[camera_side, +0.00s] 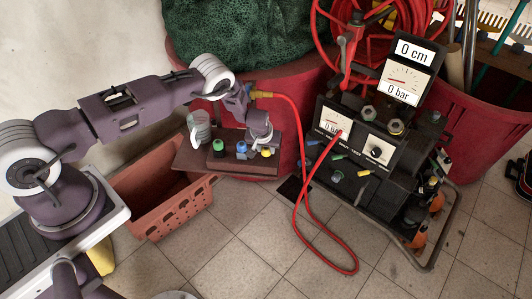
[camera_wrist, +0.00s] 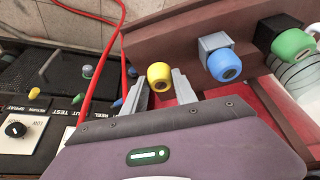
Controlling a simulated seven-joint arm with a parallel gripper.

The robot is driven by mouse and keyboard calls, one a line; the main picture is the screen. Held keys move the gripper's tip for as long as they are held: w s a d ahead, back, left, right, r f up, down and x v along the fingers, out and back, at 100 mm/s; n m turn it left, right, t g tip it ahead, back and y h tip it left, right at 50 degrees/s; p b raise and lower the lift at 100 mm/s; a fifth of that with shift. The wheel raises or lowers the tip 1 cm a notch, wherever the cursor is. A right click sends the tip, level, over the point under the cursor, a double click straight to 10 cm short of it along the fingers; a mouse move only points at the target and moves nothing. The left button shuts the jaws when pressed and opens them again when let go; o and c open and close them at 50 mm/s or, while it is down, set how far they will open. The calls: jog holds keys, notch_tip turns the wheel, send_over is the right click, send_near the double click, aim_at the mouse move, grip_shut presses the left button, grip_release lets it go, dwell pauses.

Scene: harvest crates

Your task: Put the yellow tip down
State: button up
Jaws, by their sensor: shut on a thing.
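The yellow tip (camera_wrist: 160,76) is between the two fingers of my gripper (camera_wrist: 160,86) in the wrist view, and my gripper is shut on it. It also shows in the side view (camera_side: 267,153), at the right end of the brown rack (camera_side: 260,168). I cannot tell whether it touches the rack. A blue tip (camera_wrist: 224,65) sits in a grey holder on the rack, to the right of the yellow tip in the wrist view. A green tip (camera_wrist: 291,43) sits in a black holder farther right.
A black test console (camera_side: 365,150) with gauges stands right of the rack. A red hose (camera_side: 301,200) loops from a brass fitting onto the tiled floor between them. An orange crate (camera_side: 160,205) lies below left. A clear cup (camera_side: 199,128) stands at the rack's left end.

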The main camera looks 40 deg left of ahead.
jog(key=shift+f, duration=1.1)
jog(key=o, duration=1)
jog(key=shift+f, duration=0.1)
jog(key=v, duration=1.2)
jog(key=shift+r, duration=0.2)
